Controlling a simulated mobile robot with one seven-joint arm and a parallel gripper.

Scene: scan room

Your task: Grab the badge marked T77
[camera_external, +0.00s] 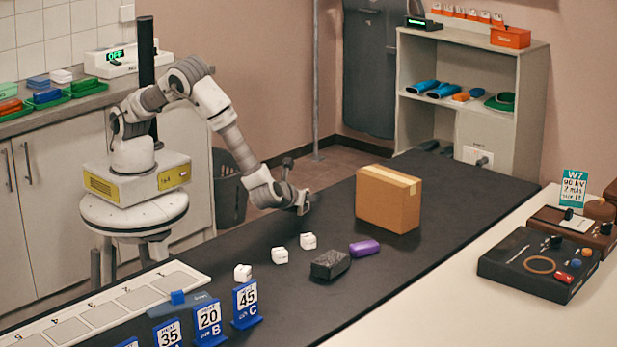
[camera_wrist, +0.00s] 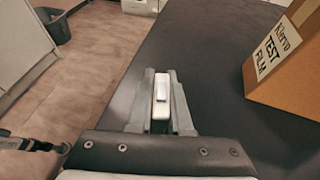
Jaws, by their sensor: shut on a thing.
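My gripper (camera_external: 303,203) is low over the dark table, left of the cardboard box. Three small white pieces lie on the table: one on the right (camera_external: 308,241), one in the middle (camera_external: 280,255) and one on the left (camera_external: 243,272). Their marks cannot be read.
The cardboard box (camera_external: 388,205) stands right of my gripper; its label reads "TEST FILM" in the wrist view (camera_wrist: 285,65). A dark block (camera_external: 330,264) and a purple piece (camera_external: 364,247) lie nearer. Blue number stands (camera_external: 246,304) are at the front. The far table end is clear.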

